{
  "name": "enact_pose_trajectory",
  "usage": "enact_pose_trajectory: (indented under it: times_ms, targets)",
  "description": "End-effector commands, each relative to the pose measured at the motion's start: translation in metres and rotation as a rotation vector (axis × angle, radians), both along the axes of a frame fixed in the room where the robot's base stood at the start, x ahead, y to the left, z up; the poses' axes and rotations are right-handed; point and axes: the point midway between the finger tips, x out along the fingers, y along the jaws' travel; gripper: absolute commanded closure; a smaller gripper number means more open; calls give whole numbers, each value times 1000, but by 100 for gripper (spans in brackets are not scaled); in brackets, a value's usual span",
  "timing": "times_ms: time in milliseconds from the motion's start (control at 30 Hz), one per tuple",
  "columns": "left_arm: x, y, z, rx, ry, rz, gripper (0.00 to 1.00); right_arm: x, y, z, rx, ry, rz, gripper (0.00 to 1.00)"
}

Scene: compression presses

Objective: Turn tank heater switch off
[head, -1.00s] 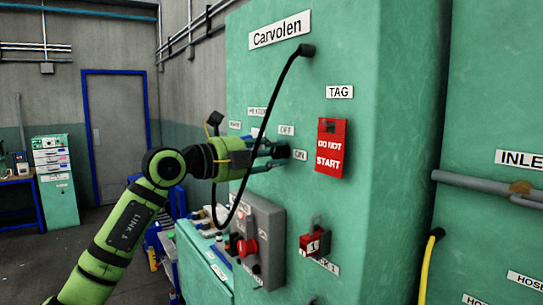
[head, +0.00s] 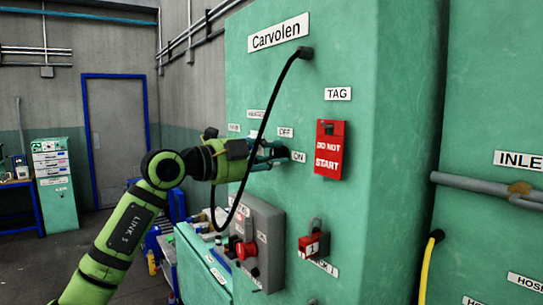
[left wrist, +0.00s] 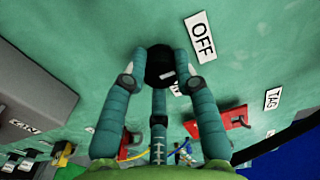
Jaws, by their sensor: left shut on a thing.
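The heater switch knob (left wrist: 160,66) is a dark round knob with a pale mark, on the green cabinet face. It sits near the white OFF label (left wrist: 200,38). In the head view the OFF label (head: 286,132) is just above the knob and the ON label (head: 299,157) is right beside it. My left gripper (head: 275,152) reaches in from the left and is closed around the knob. In the left wrist view its teal fingers (left wrist: 162,70) touch the knob from several sides. In the head view the fingers mostly hide the knob. My right gripper is not in view.
A black cable (head: 262,135) hangs in front of my left gripper. A red DO NOT START tag (head: 331,150) hangs to the right. Below are a grey box with a red knob (head: 246,250) and a red padlock (head: 313,243). Open floor lies at the left.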

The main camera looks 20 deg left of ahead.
Motion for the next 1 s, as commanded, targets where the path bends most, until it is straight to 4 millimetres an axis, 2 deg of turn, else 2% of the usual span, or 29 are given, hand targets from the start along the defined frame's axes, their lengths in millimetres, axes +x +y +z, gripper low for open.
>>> enact_pose_trajectory:
  times_ms: [33,167,200,233,267,667,767,1000]
  targets:
    - [0,4,7,-10,-16,9,100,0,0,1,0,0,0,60]
    - [0,4,7,-9,-17,10,100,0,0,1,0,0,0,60]
    - [0,4,7,-9,-17,10,63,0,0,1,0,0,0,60]
    - [0,4,7,-9,-17,9,51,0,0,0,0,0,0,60]
    - [0,4,7,-9,-17,9,48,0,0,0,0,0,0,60]
    - [-4,6,2,-3,-8,5,48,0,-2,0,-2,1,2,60]
    - [-15,15,2,-2,-8,6,48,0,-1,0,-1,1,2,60]
    - [-55,47,1,-1,-8,10,48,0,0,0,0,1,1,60]
